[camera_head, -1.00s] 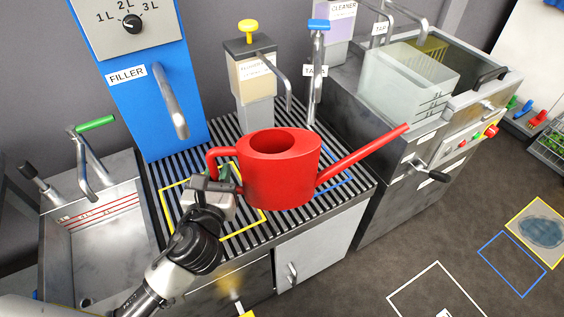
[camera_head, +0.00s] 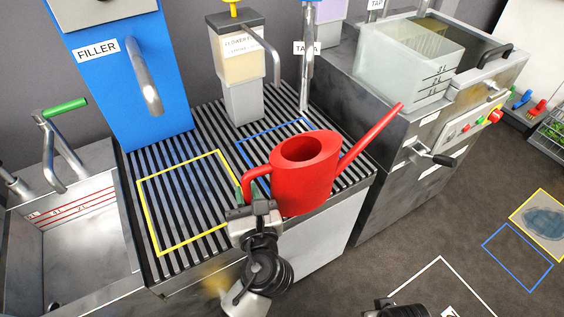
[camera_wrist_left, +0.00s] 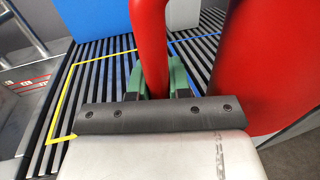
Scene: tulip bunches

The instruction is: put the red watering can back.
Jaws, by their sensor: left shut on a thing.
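The red watering can (camera_head: 303,183) is upright at the front right of the slatted counter (camera_head: 205,125), its spout pointing up to the right. It covers part of a blue square outline (camera_head: 262,139). I cannot tell whether its base touches the slats. My left gripper (camera_head: 250,200) is shut on the can's handle, on its left side. In the left wrist view the green finger pads (camera_wrist_left: 160,80) sit on both sides of the red handle (camera_wrist_left: 150,45). A yellow square outline (camera_head: 187,203) to the left is empty.
A blue filler (camera_head: 120,85) and a dispenser (camera_head: 240,65) stand behind the slats. A sink (camera_head: 80,255) is at left. A steel unit with a clear container (camera_head: 405,75) stands at right. Floor outlines (camera_head: 518,258) lie at lower right.

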